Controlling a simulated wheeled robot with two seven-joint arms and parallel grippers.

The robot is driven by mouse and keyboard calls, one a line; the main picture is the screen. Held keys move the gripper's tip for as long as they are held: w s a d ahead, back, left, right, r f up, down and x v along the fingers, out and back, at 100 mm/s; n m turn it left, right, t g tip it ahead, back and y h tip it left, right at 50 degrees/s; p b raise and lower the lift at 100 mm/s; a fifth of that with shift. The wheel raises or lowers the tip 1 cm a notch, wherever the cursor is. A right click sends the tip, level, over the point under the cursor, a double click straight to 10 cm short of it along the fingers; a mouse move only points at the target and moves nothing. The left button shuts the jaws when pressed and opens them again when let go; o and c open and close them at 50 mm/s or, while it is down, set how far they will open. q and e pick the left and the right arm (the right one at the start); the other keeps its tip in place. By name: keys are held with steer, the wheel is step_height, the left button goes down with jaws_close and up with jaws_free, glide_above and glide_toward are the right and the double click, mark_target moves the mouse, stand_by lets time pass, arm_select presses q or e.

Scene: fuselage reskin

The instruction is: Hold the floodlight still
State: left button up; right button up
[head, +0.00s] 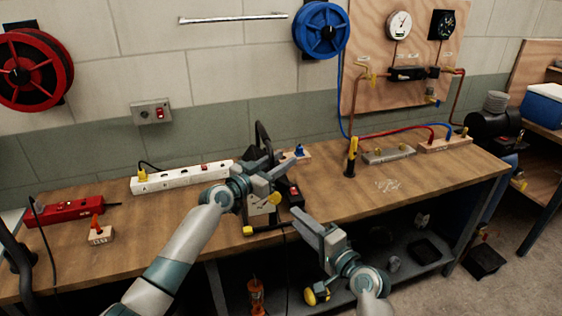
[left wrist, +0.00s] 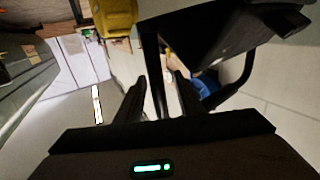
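The floodlight (head: 258,218) stands at the bench's front edge, with a black handle, a pale face and yellow knobs. My left gripper (head: 284,170) is at its upper part and hides some of it. In the left wrist view, a black bar of the floodlight frame (left wrist: 153,75) runs between my left fingers (left wrist: 160,90), close to one finger. A gap shows at the other finger, so the gripper looks open around the bar. My right gripper (head: 318,226) is in front of the bench, right of the floodlight, its fingers apart and empty.
A white power strip (head: 183,177) lies behind on the wooden bench (head: 330,195). A yellow-topped black post (head: 351,160) stands right. The bench's right front is fairly clear.

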arm_select(q)
jaws_close()
stand_by(1.4)
arm_select(e)
steer(key=o, duration=0.4)
steer(key=shift+f, duration=0.15)
